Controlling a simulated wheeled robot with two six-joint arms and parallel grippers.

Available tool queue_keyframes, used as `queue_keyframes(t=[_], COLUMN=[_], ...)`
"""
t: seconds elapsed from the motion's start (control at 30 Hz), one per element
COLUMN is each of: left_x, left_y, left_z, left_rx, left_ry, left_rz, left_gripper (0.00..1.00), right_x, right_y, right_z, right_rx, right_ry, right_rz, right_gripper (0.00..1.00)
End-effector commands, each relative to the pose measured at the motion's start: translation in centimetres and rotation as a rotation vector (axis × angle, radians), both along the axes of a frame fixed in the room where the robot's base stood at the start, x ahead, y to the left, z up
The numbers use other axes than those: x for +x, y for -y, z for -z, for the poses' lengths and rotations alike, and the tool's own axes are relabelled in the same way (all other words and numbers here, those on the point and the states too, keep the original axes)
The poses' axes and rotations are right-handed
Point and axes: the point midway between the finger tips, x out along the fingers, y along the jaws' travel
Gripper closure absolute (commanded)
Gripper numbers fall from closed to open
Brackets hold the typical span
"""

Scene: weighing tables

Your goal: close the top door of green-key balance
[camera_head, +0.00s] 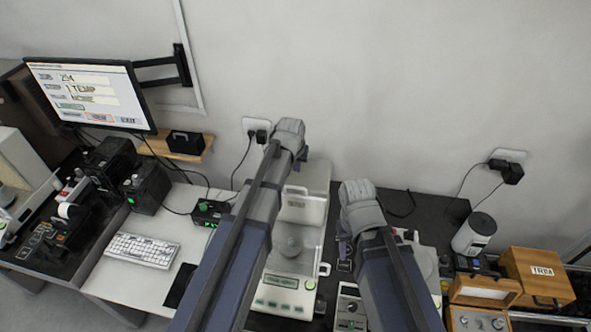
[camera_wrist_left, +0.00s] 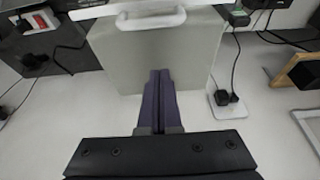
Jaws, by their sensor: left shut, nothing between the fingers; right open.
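The green-key balance (camera_head: 287,281) stands on the dark bench in the middle of the head view, a pale box with a clear weighing chamber, a round pan (camera_head: 290,247) and a green key (camera_head: 311,284). A pale handle (camera_head: 296,189) shows near its top; the left arm covers part of the balance, so how far the top door is open is unclear. My left gripper (camera_wrist_left: 160,98) is shut and empty, beyond the balance's top near the wall. In the left wrist view its tips are over a grey panel below a white handle (camera_wrist_left: 151,19).
A small instrument with a dial (camera_head: 350,309) stands close to the balance's right. A green-lit box (camera_head: 209,212) and keyboard (camera_head: 143,250) lie left. A wooden box (camera_head: 538,277) and white cylinder (camera_head: 476,235) stand right. The wall and power sockets (camera_head: 257,127) are close behind.

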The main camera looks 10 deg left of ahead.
Motion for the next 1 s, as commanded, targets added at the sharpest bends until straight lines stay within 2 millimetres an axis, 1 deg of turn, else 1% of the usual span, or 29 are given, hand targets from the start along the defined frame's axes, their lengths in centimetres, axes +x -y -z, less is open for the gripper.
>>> queue_keyframes(t=[0.03,0.13,0.17,0.2,0.3,0.37,1.0], left_x=[0.4,0.8,-0.6,-1.5,-2.7,-3.1,-3.5], left_y=[0.0,0.0,0.0,0.0,0.0,0.0,0.0], left_z=[1.5,2.8,2.3,2.3,2.5,2.5,2.5], left_rx=[0.000,0.000,0.000,0.000,0.000,0.000,0.000], left_ry=[0.000,0.000,0.000,0.000,0.000,0.000,0.000], left_rz=[0.000,0.000,0.000,0.000,0.000,0.000,0.000], left_gripper=[1.00,1.00,1.00,1.00,1.00,1.00,1.00], right_x=[0.0,0.0,0.0,0.0,0.0,0.0,0.0], right_y=[0.0,0.0,0.0,0.0,0.0,0.0,0.0], right_z=[1.5,2.8,2.3,2.3,2.5,2.5,2.5], right_rx=[0.000,0.000,0.000,0.000,0.000,0.000,0.000], right_ry=[0.000,0.001,0.001,0.001,0.001,0.001,0.001], right_rz=[0.001,0.002,0.002,0.003,0.003,0.003,0.003], right_gripper=[0.50,0.50,0.50,0.50,0.50,0.50,0.50])
